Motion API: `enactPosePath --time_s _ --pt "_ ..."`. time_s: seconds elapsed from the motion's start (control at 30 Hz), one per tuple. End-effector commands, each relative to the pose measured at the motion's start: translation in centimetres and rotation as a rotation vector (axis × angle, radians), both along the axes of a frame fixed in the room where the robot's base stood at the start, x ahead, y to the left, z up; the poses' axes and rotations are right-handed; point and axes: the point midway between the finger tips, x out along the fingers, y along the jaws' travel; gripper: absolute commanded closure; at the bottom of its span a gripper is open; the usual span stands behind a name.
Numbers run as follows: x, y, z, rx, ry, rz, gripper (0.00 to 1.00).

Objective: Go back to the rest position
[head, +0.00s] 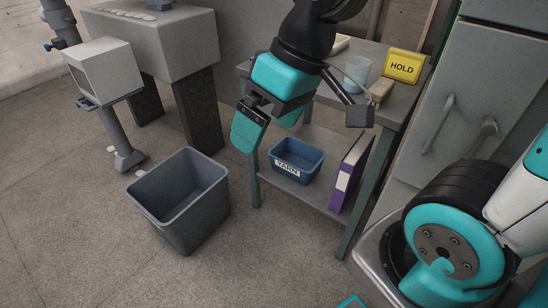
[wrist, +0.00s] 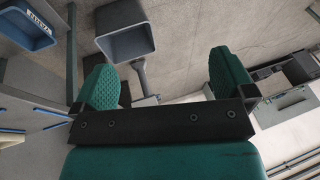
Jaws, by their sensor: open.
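My gripper (head: 266,126) hangs in front of the small grey table in the head view, its teal fingers pointing down. In the wrist view the two green padded fingers (wrist: 160,80) stand wide apart with nothing between them. The gripper is open and empty. It touches nothing that I can see.
A grey bin (head: 180,203) stands on the floor to the left. The table (head: 398,108) holds a yellow HOLD sign (head: 403,66) and a cup (head: 356,73). Its lower shelf holds a blue YARN bin (head: 297,161) and a purple binder (head: 351,173). The front floor is clear.

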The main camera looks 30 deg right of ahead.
Motion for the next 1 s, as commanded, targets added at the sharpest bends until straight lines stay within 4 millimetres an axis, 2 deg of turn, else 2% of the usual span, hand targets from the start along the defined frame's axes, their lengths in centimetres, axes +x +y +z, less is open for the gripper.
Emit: enactPosePath --time_s 0.03,0.1,0.2,0.57,0.67,0.77,1.0 --pt "-2.4 1.6 -0.2 0.003 0.025 0.076 0.0" --pt "-4.7 2.7 -0.5 0.004 0.053 0.145 0.0" --pt "-6.4 3.4 -0.7 0.005 0.075 0.192 0.0" --pt "-6.7 3.5 -0.3 0.004 0.078 0.199 0.0" --pt "-6.6 3.5 1.1 0.004 0.078 0.199 0.0" --pt "-6.6 3.4 3.6 0.004 0.077 0.198 0.0" --pt "-6.6 3.5 11.9 0.004 0.078 0.198 0.0"
